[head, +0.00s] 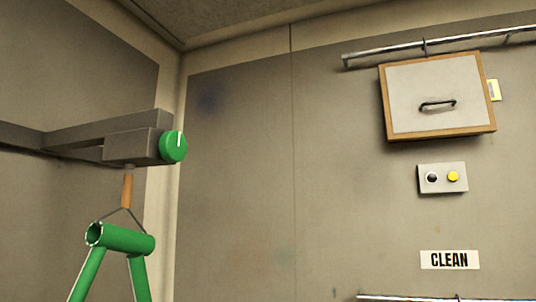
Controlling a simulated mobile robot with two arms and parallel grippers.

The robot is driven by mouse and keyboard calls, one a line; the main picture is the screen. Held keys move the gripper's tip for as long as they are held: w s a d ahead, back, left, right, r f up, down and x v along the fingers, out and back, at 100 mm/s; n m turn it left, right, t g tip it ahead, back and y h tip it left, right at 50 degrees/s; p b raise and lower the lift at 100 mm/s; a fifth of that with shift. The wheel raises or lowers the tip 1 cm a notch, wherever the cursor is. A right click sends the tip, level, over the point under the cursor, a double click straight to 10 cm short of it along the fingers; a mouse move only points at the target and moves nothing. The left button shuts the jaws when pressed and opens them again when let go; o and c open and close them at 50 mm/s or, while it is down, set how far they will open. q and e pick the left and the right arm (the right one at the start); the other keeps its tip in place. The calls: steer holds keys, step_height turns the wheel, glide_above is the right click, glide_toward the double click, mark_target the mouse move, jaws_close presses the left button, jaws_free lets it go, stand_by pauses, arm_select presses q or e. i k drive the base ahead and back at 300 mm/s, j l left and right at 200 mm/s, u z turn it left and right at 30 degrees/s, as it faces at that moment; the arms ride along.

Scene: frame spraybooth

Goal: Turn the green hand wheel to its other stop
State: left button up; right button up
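The green hand wheel (173,147) is a round knob on the right end of a grey block (132,146), in the left part of the head view. A short white mark on its face points up, close to vertical. Neither my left gripper nor my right gripper shows in this view, and nothing touches the wheel.
A green frame (127,240) hangs below the block from an orange piece (127,190).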

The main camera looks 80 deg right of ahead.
mark_target(173, 145)
steer(key=z, duration=1.95)
steer(key=u, duration=0.25)
steer(key=l+u, duration=0.55)
steer(key=u, duration=0.15)
steer(key=l+u, duration=0.4)
steer(key=j, duration=0.1)
